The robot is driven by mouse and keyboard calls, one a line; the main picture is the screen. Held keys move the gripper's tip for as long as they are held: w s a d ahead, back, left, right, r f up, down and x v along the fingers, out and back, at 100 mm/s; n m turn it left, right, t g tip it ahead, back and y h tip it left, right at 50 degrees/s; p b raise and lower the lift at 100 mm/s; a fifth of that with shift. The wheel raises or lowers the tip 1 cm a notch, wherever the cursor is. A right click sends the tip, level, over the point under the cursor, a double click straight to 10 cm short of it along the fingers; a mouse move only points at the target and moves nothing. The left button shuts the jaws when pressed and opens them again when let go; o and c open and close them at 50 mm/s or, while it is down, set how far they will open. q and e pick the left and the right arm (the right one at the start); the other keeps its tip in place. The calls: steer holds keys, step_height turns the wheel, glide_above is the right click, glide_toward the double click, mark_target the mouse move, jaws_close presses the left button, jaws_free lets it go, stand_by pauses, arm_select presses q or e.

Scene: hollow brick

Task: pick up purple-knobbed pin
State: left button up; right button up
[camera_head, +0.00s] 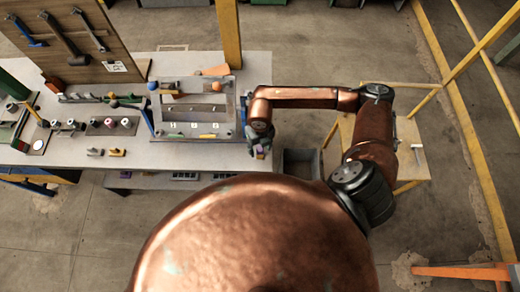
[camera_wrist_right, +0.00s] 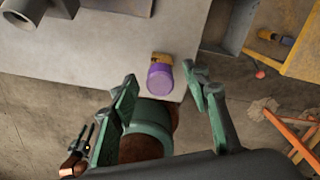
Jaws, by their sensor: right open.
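The purple-knobbed pin (camera_wrist_right: 160,77) stands out in the right wrist view as a purple cylinder with a yellow-brown part behind it. It is at the corner of the grey tabletop (camera_wrist_right: 130,40). My right gripper (camera_wrist_right: 160,80) is open, one green finger on each side of the pin in that view; I see no contact. In the head view my right gripper (camera_head: 259,144) is at the table's front right corner, with a small purple patch (camera_head: 260,153) beneath it. The gripper hides most of the pin there. My left gripper does not show clearly.
A grey panel fixture (camera_head: 197,108) stands left of my right gripper.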

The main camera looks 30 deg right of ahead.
steer(key=shift+f, duration=0.15)
jaws_close()
stand_by(0.4)
